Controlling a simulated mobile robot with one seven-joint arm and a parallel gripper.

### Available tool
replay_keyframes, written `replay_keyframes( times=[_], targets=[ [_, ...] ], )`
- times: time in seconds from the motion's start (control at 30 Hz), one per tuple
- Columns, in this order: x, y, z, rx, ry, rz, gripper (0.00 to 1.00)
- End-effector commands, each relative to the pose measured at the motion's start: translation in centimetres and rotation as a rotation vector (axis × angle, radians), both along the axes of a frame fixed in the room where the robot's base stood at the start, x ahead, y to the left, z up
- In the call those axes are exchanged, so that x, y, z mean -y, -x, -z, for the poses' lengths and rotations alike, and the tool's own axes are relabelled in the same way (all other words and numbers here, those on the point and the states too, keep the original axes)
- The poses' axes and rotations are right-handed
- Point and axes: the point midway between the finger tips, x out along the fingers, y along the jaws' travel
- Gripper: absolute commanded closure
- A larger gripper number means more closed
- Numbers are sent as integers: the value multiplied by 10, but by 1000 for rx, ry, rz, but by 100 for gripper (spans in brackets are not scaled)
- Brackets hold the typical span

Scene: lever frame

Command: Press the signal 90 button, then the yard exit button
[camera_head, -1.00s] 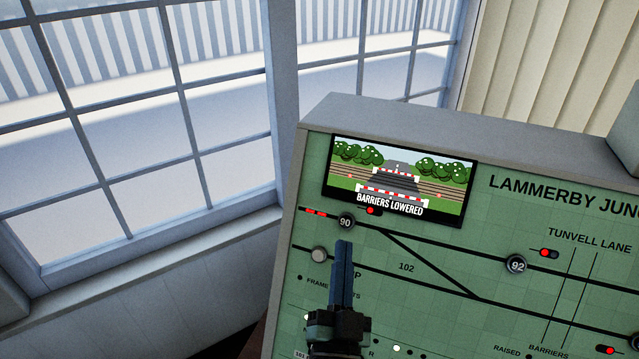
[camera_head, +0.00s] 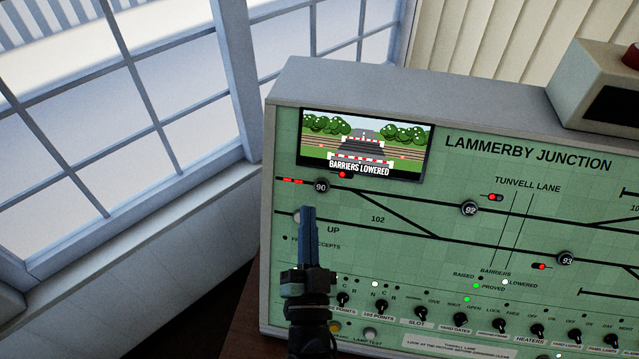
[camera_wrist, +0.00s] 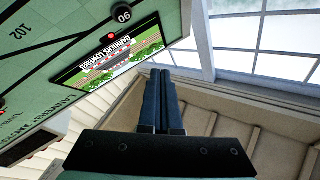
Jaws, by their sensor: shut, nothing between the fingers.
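The round black signal 90 button (camera_head: 321,187) is at the upper left of the green panel, below the picture screen. It also shows in the wrist view (camera_wrist: 122,14). My gripper (camera_head: 308,208) is shut and empty, its tips appearing just below and slightly left of the 90 button in the head view. I cannot tell whether they touch the panel. A pale round button (camera_head: 297,217) on the lower track line is partly hidden behind my fingers. No yard exit label is readable. In the wrist view, my fingertips (camera_wrist: 160,72) point towards the panel's edge side.
Buttons 92 (camera_head: 469,208) and 93 (camera_head: 566,258) lie to the right. The screen (camera_head: 365,143) reads "BARRIERS LOWERED". A row of knobs (camera_head: 420,312) runs along the bottom. Windows (camera_head: 130,100) stand left of the panel. A red lamp (camera_head: 342,174) is lit beside 90.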

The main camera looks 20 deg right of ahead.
Motion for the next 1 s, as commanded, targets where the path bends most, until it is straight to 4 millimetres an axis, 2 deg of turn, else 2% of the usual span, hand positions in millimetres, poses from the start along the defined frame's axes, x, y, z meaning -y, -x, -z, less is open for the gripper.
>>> replay_keyframes(
  times=[0.27,0.63,1.0],
  targets=[
    [9,-13,13,1,3,1,100],
    [35,-50,38,2,1,0,100],
    [45,-64,41,0,1,1,100]
  ],
)
